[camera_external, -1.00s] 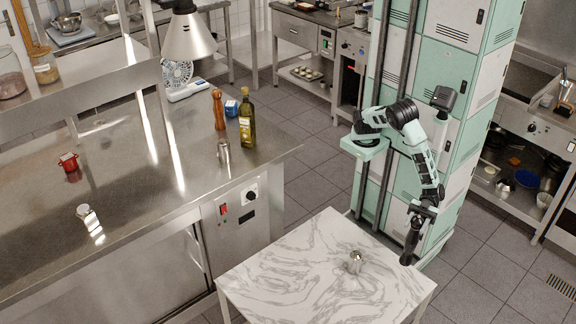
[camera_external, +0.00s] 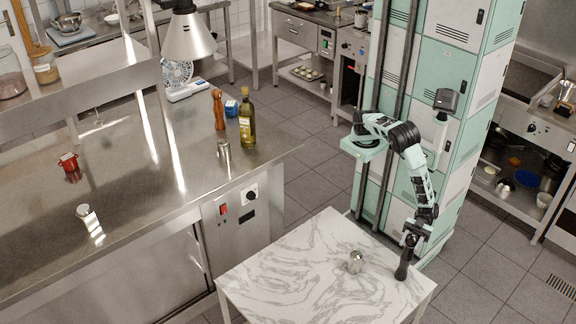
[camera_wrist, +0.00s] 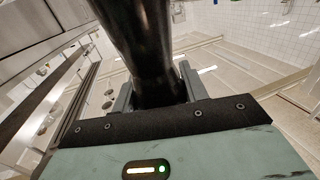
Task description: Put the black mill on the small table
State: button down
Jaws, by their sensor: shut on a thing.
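The black mill (camera_external: 404,262) is held in my gripper (camera_external: 410,242) over the right part of the small table. It points down, slightly tilted, and its lower end is at or just above the marble top; I cannot tell if it touches. In the wrist view the dark mill (camera_wrist: 150,50) sits between the two fingers of my gripper (camera_wrist: 155,88). The small table (camera_external: 290,265) has a white top with grey veins and stands at the front middle.
The table's left part is clear.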

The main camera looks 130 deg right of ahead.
jog(key=shift+f, duration=0.2)
jog(key=c, duration=0.8)
grip_release()
jog(key=shift+o, duration=0.2)
jog(key=shift+r, duration=0.1)
jog(key=shift+s+r, duration=0.1)
jog(key=shift+r, duration=0.05)
jog(key=v, duration=1.1)
jog(key=shift+s, duration=0.4)
jog(key=shift+d, duration=0.15)
